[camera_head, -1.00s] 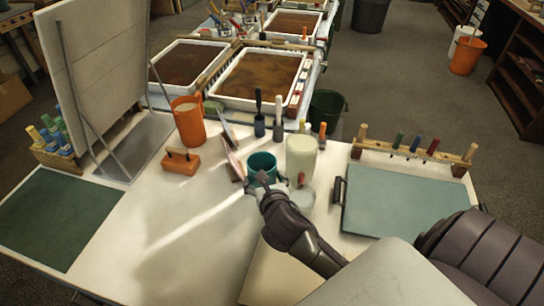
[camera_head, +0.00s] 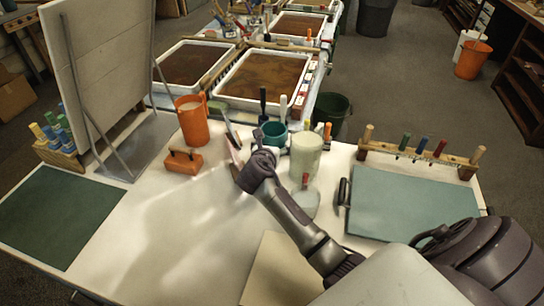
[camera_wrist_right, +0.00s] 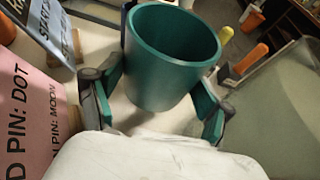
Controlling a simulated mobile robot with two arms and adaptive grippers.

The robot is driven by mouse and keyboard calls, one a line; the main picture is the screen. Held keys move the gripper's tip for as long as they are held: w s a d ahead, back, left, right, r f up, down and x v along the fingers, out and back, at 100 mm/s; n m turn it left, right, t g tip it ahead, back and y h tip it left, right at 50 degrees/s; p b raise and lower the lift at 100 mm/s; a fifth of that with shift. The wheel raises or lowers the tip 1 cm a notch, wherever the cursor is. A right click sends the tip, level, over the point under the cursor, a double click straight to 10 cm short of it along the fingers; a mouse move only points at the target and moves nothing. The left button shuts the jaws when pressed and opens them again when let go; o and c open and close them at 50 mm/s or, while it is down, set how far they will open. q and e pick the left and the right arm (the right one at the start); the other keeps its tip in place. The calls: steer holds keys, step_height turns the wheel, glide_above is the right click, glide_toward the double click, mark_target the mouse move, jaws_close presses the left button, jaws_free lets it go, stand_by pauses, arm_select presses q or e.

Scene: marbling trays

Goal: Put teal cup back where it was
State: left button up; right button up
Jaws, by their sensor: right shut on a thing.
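The teal cup (camera_head: 274,132) is upright toward the back of the white table, just left of a pale green jar (camera_head: 306,158). My right gripper (camera_head: 264,148) reaches it from the front and is shut on it. In the right wrist view the teal cup (camera_wrist_right: 172,60) sits between the two fingers of my gripper (camera_wrist_right: 158,98), one on each side, and its inside looks empty. Whether its base touches the table is hidden. My left gripper is not in view.
Several upright tools stand behind the cup. The table's left-middle is clear.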

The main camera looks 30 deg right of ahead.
steer(key=shift+f+b, duration=0.4)
steer(key=shift+f, duration=1.5)
steer(key=o, duration=1.6)
steer(key=shift+f, duration=0.1)
steer(key=shift+a, duration=0.1)
steer(key=p+v, duration=0.6)
steer(key=shift+s+a+r+p, duration=0.1)
steer(key=shift+s+r+p, duration=0.1)
steer(key=shift+r+p, duration=0.2)
steer(key=shift+s+a, duration=0.35)
